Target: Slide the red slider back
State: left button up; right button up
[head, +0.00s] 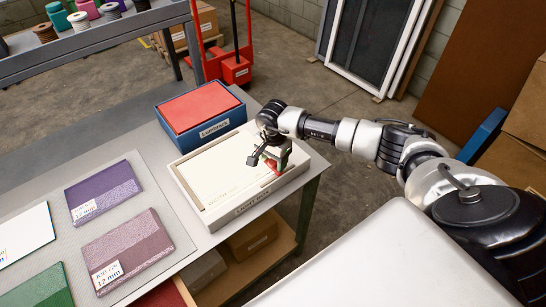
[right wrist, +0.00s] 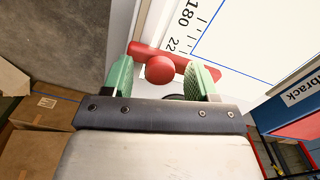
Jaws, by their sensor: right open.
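The red slider (head: 271,166) sits near the right edge of a flat white device (head: 218,168) on the table. In the right wrist view the slider (right wrist: 190,63) is a red bar with a round knob (right wrist: 159,70), beside a scale with printed numbers. My right gripper (head: 268,157) is over the slider. Its two green-padded fingers (right wrist: 162,80) are open, one on each side of the knob, with gaps between. I cannot tell how deep the fingers reach around it. My left gripper is not in view.
A blue box with a red top (head: 202,108) stands behind the device. Purple (head: 104,187) and mauve (head: 127,248) sample cards lie on the left of the table. A shelf with spools (head: 85,50) is at the back left. A white surface (head: 390,255) is at the front right.

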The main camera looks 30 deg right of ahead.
jog(key=shift+f, duration=0.15)
grip_shut()
jog(key=d+b, duration=0.1)
jog(key=d, duration=0.1)
jog(key=d+b, duration=0.2)
jog(key=d, duration=0.1)
jog(key=shift+w+f, duration=0.1)
jog(key=shift+w, duration=0.1)
jog(key=shift+a+r, duration=0.1)
jog(key=shift+r, duration=0.1)
grip_release()
